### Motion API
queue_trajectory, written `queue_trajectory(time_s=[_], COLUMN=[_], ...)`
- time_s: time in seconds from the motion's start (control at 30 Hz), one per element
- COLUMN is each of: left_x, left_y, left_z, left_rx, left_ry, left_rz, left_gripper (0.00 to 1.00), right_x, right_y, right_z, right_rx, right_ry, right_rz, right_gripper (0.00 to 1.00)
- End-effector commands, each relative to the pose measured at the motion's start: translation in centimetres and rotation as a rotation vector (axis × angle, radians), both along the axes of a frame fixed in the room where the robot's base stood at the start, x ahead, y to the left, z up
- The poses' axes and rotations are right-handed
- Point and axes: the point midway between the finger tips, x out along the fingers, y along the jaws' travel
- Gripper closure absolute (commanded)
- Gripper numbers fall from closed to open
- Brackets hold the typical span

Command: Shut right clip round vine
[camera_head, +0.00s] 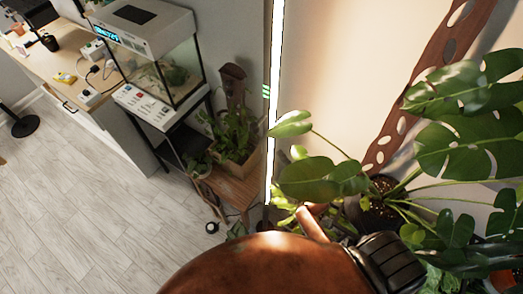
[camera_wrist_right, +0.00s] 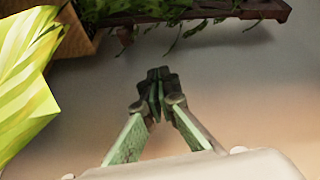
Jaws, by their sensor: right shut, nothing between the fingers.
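My right gripper (camera_wrist_right: 158,82) shows in the right wrist view with its two greenish fingers meeting at the tips. It is shut and empty, with a grey-brown blurred surface behind it. I cannot make out the right clip or a distinct vine in either view. A large split-leaf plant (camera_head: 465,150) with long stems fills the right of the head view. A brown strip with oval holes (camera_head: 440,50) rises behind it. Part of the plant's lower area is hidden behind a large rust-brown rounded shape. My left gripper is not in view.
A bright vertical light strip (camera_head: 272,110) stands left of the plant. A glass tank (camera_head: 165,65) on a black stand and a wooden planter (camera_head: 240,165) are further left. Leafy growth (camera_wrist_right: 20,85) is close at the wrist view's left edge. Wooden floor (camera_head: 70,200) is clear at lower left.

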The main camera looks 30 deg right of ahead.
Motion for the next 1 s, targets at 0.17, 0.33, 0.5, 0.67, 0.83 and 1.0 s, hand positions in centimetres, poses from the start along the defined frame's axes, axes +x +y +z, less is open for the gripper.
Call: queue_trajectory(time_s=[0.17, 0.33, 0.5, 0.67, 0.83, 1.0], left_x=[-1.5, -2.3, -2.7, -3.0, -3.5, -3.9], left_y=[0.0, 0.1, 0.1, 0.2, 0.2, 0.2], left_z=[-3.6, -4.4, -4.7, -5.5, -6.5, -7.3], left_rx=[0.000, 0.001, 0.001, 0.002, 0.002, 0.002], left_ry=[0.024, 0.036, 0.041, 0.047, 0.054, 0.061], left_rz=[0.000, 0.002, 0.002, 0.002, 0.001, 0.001], left_gripper=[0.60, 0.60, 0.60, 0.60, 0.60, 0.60], right_x=[-0.3, -0.3, 1.2, 4.1, 7.7, 10.8], right_y=[-0.1, -0.1, 0.0, 0.2, 0.5, 0.7], right_z=[-4.8, -5.8, -5.9, -6.1, -6.3, -6.5], right_rx=[0.000, 0.000, 0.001, 0.001, 0.000, 0.000], right_ry=[0.022, 0.026, 0.025, 0.024, 0.025, 0.026], right_rz=[-0.002, -0.003, -0.004, -0.002, -0.004, -0.003], right_gripper=[1.00, 1.00, 1.00, 1.00, 1.00, 1.00])
